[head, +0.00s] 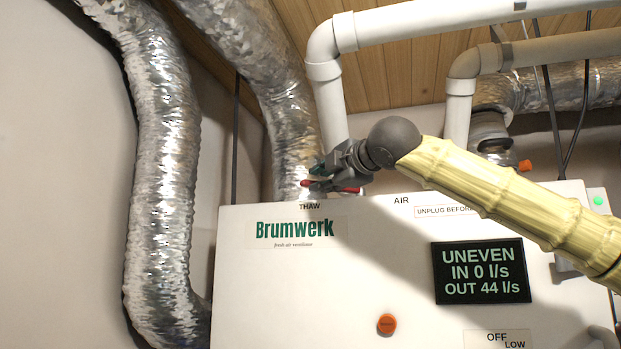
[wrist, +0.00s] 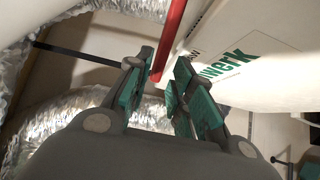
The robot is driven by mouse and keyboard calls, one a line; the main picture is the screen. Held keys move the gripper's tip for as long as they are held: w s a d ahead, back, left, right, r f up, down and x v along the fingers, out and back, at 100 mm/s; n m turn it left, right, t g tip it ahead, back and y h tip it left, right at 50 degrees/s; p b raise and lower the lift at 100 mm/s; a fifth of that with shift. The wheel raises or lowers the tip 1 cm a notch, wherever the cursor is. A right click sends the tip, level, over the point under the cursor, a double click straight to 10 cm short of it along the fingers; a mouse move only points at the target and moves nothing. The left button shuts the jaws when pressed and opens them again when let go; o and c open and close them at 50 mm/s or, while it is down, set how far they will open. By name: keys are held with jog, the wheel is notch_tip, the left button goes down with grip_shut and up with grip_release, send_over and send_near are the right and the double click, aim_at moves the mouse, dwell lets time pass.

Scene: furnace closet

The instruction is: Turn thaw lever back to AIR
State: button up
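The red thaw lever (head: 348,190) lies along the top front edge of the white Brumwerk ventilator box (head: 290,275). Its left end is by the THAW label (head: 310,206); the AIR label (head: 401,200) is farther right on the same edge. My gripper (head: 322,176) is at the lever, above the THAW side, and hides part of it. In the wrist view the red lever (wrist: 172,38) runs down between the green-padded fingers of my gripper (wrist: 161,80). The fingers are apart, with a gap visible beside the lever. I cannot tell whether either finger touches it.
A display (head: 482,271) reads UNEVEN, IN 0 l/s, OUT 44 l/s. An orange knob (head: 387,324) is on the box front. Silver ducts (head: 165,160) stand at left and behind my gripper. A white pipe (head: 327,75) rises close behind it.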

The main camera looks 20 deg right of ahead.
aim_at(313, 182)
jog(key=w+p, duration=0.1)
jog(key=w, duration=0.1)
jog(key=w+a+p, duration=0.1)
jog(key=w, duration=0.1)
jog(key=shift+w+a+r, duration=0.1)
jog(key=shift+w, duration=0.7)
grip_shut()
